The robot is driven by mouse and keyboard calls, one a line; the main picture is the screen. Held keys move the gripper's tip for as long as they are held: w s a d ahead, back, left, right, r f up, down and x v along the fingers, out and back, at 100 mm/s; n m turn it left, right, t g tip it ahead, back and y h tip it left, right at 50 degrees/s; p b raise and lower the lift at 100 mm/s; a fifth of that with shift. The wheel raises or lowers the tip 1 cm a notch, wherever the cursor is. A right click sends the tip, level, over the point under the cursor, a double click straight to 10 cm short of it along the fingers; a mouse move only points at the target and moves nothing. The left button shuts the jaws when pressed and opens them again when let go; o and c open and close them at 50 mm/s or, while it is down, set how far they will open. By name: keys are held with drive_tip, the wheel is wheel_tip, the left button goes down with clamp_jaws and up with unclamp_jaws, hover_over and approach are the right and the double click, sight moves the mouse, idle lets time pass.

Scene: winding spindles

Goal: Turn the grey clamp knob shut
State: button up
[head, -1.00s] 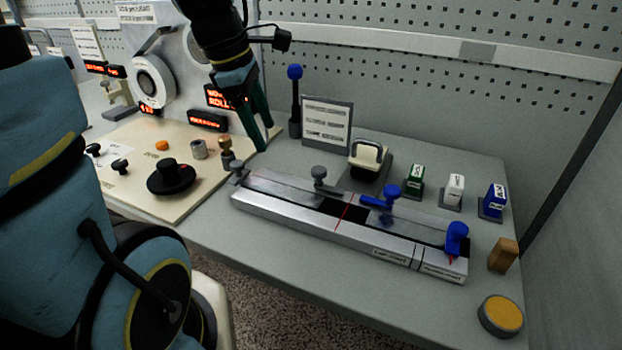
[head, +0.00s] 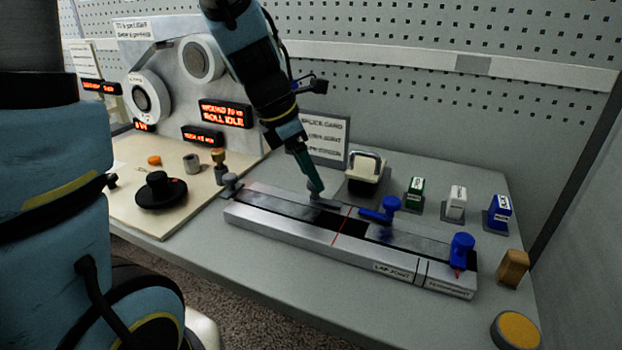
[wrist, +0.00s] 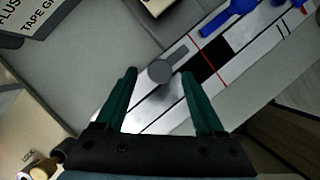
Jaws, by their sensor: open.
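The grey clamp knob (wrist: 160,71) is round and sits on the silver splice rail (head: 300,228), with a short grey bar (head: 326,204) reaching out beside it. In the wrist view it appears between the two green fingertips of my gripper (wrist: 159,76), with a gap on either side. In the head view my gripper (head: 316,188) points down at the knob and hides most of it. The fingers are apart and hold nothing. I cannot tell whether the fingertips are down at the knob's height.
A tape dispenser (head: 366,172) and a card stand (head: 324,138) are close behind.

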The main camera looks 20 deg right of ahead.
drive_tip(key=shift+d+f, duration=0.25)
drive_tip(key=shift+f, duration=0.45)
drive_tip(key=shift+c, duration=0.4)
clamp_jaws()
